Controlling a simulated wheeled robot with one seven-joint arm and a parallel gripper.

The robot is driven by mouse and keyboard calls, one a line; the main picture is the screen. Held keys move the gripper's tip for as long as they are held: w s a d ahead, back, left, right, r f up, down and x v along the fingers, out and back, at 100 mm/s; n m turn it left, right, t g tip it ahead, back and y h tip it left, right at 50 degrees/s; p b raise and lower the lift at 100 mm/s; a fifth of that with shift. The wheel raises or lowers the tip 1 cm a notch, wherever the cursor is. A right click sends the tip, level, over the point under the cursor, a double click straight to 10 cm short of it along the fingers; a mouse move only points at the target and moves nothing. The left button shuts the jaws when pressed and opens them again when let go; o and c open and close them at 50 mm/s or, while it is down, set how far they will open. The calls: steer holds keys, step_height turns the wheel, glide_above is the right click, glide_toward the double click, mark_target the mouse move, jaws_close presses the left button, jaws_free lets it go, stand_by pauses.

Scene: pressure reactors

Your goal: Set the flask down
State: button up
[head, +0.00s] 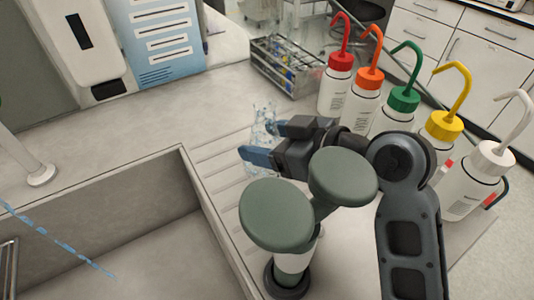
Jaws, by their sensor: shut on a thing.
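The flask (264,123) is clear, bluish glass. It shows in the head view just beyond my gripper, over the ribbed drainboard beside the sink. My gripper (258,142) is shut on the flask, with its blue fingertips pointing left. My gripper and arm hide the flask's lower right part. I cannot tell whether the flask's base touches the drainboard (217,168).
The sink basin (150,210) is at the lower left. Several wash bottles with coloured caps (368,90) stand in a row on the right, close to my arm. A metal rack (287,68) stands behind the flask. Bare counter (190,108) lies to the left.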

steer(key=shift+f, duration=1.95)
steer(key=shift+f, duration=0.1)
steer(key=o, duration=1.1)
steer(key=v, duration=1.2)
